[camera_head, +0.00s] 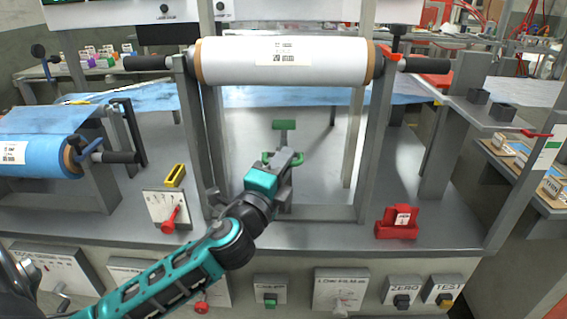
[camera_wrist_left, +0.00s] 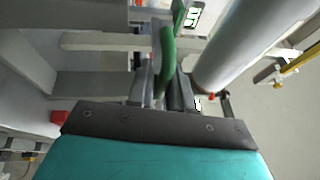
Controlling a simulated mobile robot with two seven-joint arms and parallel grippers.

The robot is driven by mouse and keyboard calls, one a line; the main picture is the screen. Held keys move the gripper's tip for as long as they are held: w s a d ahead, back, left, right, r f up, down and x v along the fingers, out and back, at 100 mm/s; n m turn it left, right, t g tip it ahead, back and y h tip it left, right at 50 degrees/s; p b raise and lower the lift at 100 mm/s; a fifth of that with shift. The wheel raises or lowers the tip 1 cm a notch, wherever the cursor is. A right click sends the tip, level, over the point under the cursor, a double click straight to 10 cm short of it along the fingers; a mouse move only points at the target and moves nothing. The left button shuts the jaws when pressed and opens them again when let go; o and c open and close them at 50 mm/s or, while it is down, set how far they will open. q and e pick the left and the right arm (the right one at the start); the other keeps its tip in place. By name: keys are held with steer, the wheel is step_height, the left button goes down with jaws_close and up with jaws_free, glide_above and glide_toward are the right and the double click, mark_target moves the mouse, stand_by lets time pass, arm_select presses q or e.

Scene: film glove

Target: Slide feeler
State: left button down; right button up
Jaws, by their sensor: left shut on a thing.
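The green feeler handle (camera_head: 297,159) is at the middle of the machine frame, beneath the white roll (camera_head: 285,61). My left gripper (camera_head: 283,160) reaches in from the lower left and is shut on this handle. In the left wrist view, the curved green handle (camera_wrist_left: 167,50) rises from between the fingers of the gripper (camera_wrist_left: 163,92). The fingers hide part of the handle. My right gripper is not in view.
Grey posts (camera_head: 371,145) flank the arm, with a low crossbar (camera_head: 335,213) in front. A red block (camera_head: 398,223) sits on the right of the bench. A lever panel (camera_head: 165,208) and a blue film roll (camera_head: 30,155) are on the left.

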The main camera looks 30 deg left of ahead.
arm_select(q)
step_height(320, 180, up, 8)
steer(key=p, duration=0.6)
steer(key=shift+r+p, duration=0.25)
steer(key=shift+p, duration=0.15)
steer(key=shift+r, duration=0.25)
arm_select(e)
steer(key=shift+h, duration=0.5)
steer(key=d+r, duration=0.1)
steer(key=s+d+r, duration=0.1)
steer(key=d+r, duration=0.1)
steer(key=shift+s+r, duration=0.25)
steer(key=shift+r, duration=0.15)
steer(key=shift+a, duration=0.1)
arm_select(q)
steer(key=c, duration=1.3)
jaws_free()
steer(key=shift+o, duration=0.7)
steer(key=shift+f, duration=0.1)
